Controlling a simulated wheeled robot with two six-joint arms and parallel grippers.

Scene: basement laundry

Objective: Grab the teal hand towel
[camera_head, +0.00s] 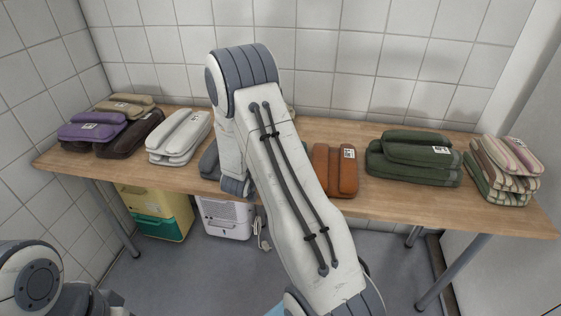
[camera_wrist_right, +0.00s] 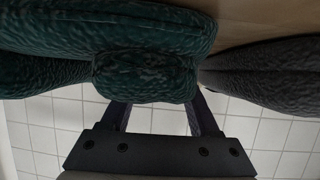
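The teal hand towel (camera_wrist_right: 145,78) is close up in the right wrist view, dark teal and folded in thick layers. In the head view it is hidden behind my right arm. My right gripper (camera_wrist_right: 160,110) is right at the towel, its two fingers spread apart and reaching toward one thick fold. The fold covers the fingertips, so whether they press on it cannot be seen. My right gripper is hidden in the head view. My left gripper is out of view; only part of my left arm shows at the lower left.
On the wooden table (camera_head: 400,206), a grey towel (camera_wrist_right: 275,75) lies beside the teal one. White (camera_head: 180,138), rust (camera_head: 335,172), dark green (camera_head: 412,160), striped (camera_head: 502,168) and purple (camera_head: 92,128) folded piles also stand there. A tiled wall is behind. Containers (camera_head: 160,212) stand underneath.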

